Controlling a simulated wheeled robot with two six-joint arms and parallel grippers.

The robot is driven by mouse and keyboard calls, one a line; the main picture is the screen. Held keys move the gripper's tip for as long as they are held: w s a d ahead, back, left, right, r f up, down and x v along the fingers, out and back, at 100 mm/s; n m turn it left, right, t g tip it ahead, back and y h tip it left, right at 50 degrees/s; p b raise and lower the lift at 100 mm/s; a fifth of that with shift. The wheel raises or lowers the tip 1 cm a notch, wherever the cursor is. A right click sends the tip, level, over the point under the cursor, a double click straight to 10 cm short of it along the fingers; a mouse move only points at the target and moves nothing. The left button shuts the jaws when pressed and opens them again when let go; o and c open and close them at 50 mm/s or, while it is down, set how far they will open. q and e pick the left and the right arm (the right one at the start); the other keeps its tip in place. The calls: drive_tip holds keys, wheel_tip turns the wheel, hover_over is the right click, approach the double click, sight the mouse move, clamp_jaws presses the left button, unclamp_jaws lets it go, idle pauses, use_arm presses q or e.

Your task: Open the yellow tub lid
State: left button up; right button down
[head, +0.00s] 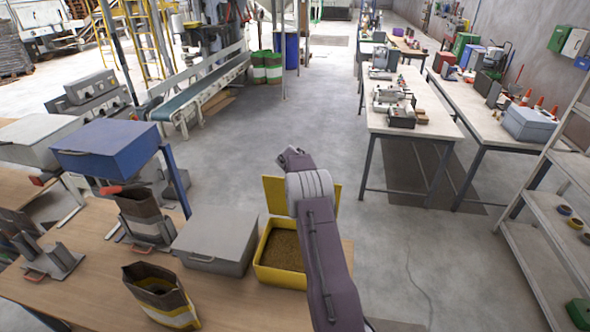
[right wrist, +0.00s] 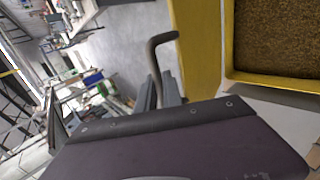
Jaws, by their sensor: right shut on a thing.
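The yellow tub (head: 262,270) stands at the right end of the wooden table, filled with brown pellets. Its yellow lid (head: 273,195) stands raised at the tub's far edge, so the tub is open on top. My right arm reaches across the tub and hides part of it and of the lid. In the right wrist view my right gripper (right wrist: 160,90) is shut on the lid's bent dark handle (right wrist: 152,58), beside the yellow lid (right wrist: 198,45). The tub's rim (right wrist: 270,82) and pellets show at upper right there. My left gripper is not in view.
A grey lidded box (head: 215,240) stands just left of the tub. An open brown bag (head: 160,293) stands in front of it, and a blue-topped machine (head: 105,148) is further left. The floor beyond the tub is clear up to the workbenches (head: 415,135).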

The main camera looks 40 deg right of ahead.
drive_tip(key=shift+w+d, duration=0.1)
drive_tip(key=shift+w, duration=0.05)
drive_tip(key=c, duration=1.5)
unclamp_jaws()
